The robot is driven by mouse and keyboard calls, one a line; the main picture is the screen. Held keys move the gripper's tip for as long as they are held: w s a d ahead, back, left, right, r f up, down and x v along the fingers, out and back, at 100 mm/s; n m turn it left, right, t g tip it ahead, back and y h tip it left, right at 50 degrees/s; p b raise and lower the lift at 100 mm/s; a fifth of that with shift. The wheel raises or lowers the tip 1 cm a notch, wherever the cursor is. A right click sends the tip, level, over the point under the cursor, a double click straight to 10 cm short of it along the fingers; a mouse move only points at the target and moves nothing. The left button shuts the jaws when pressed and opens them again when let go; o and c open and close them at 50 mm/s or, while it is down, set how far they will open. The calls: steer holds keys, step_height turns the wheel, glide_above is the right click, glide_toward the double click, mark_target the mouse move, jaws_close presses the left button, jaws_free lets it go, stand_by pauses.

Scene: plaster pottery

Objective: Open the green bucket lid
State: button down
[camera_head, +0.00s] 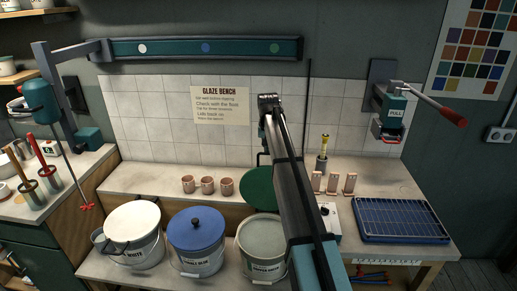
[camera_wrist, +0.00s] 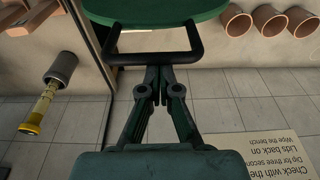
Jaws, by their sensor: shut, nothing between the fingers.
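The dark green lid (camera_head: 258,188) is raised at the back of the green bucket (camera_head: 263,262), tilted up off its rim. The bucket's mouth shows a pale grey-green surface. In the wrist view the lid (camera_wrist: 155,12) is at the top, with its black bar handle (camera_wrist: 190,45) just beyond my fingertips. My gripper (camera_wrist: 160,76) is shut and empty, its tips close to the handle bar; I cannot tell whether they touch.
A blue lidded bucket (camera_head: 197,236) and a white bucket (camera_head: 132,222) stand to the left. Several pink cups (camera_head: 207,185) sit on the bench behind. A yellow-topped tool (camera_head: 323,150) and a blue rack (camera_head: 400,219) are to the right. A tiled wall (camera_head: 170,115) stands behind.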

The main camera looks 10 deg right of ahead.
steer(key=shift+s+a, duration=0.1)
steer(key=shift+s, duration=0.5)
steer(key=shift+r, duration=0.1)
steer(key=shift+w, duration=0.1)
